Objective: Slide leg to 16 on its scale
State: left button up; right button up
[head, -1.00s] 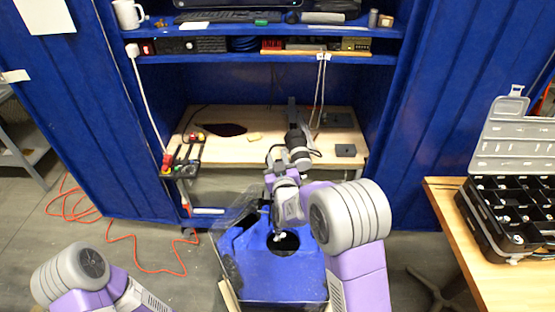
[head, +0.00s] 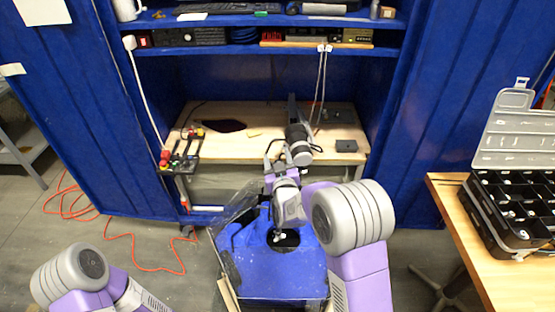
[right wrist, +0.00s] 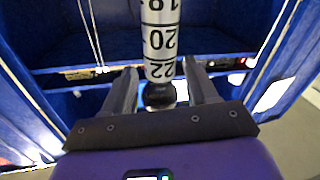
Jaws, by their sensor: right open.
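The leg (right wrist: 160,40) is a pale round post with black bands and printed numbers. In the right wrist view 18, 20 and 22 show on it upside down, with 22 nearest the gripper and a dark part beyond its end. My right gripper (right wrist: 159,66) is open, with one finger on each side of the post; dark gaps show, and contact cannot be told. In the head view my right gripper (head: 275,163) is above the blue tank (head: 290,275), next to a grey and black cylinder (head: 299,145). The scale cannot be read there. My left gripper is outside the frame.
A wooden bench (head: 230,155) stands inside the blue cabinet behind the tank. A small dark box (head: 346,146) and a tool rack (head: 178,160) are on it. A compartment case (head: 515,205) sits on a table at right. An orange cable (head: 150,268) lies on the floor.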

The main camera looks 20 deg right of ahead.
jog(key=shift+s, duration=0.1)
jog(key=s, duration=0.7)
jog(key=shift+s+a, duration=0.2)
jog(key=shift+a, duration=0.2)
